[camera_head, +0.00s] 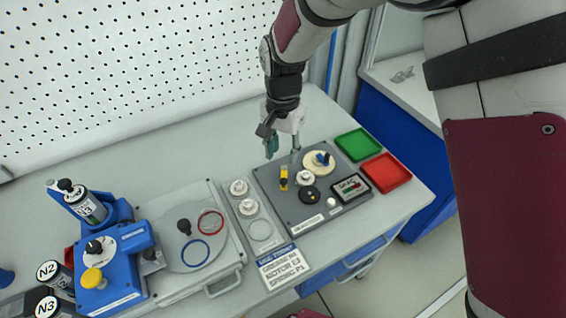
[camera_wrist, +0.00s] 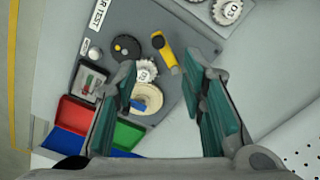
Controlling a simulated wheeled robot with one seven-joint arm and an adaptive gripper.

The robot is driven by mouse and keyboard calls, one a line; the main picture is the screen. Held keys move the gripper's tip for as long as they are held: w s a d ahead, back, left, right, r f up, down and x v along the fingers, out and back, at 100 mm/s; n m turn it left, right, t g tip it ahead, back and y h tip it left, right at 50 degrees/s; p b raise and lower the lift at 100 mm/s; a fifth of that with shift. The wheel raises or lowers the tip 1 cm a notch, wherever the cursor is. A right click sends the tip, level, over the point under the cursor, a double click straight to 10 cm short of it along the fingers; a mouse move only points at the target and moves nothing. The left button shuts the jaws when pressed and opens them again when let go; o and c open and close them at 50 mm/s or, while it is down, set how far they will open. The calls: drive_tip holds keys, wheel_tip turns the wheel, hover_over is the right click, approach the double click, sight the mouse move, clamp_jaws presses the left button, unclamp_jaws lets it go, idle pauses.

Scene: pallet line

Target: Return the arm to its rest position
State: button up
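My arm reaches down from the top of the head view over the back of the bench. My gripper (camera_head: 271,143) hangs above the back edge of a dark grey board (camera_head: 296,216). In the wrist view my gripper (camera_wrist: 160,72) has its two teal-padded fingers wide apart with nothing between them. Beyond the fingers, below on the board, are a yellow part (camera_wrist: 168,57), a white gear (camera_wrist: 146,70) and a cream disc (camera_wrist: 152,97) with a blue piece on it. The gripper appears clear of these parts.
A green tray (camera_head: 356,144) and a red tray (camera_head: 386,173) lie right of the board. Left are white gears (camera_head: 239,187), a grey plate (camera_head: 166,272) with rings, and a blue fixture (camera_head: 121,271). A perforated white wall (camera_head: 120,70) stands behind the bench.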

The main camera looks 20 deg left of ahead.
drive_tip(key=shift+r, duration=0.95)
drive_tip(key=shift+d+r, duration=0.1)
drive_tip(key=d+r+t+y, duration=0.1)
drive_tip(key=d+r+t, duration=0.1)
drive_tip(key=d+r, duration=1.5)
drive_tip(key=s+d+r+n+t, duration=0.1)
drive_tip(key=s+d+r, duration=0.1)
drive_tip(key=s+d, duration=0.6)
drive_tip(key=s+d+r+n+t+h, duration=0.1)
drive_tip(key=s+d+t, duration=0.1)
drive_tip(key=s+d, duration=0.6)
drive_tip(key=shift+s+d+r+t+b, duration=0.3)
drive_tip(key=shift+d+r+b, duration=0.1)
drive_tip(key=shift+d, duration=0.85)
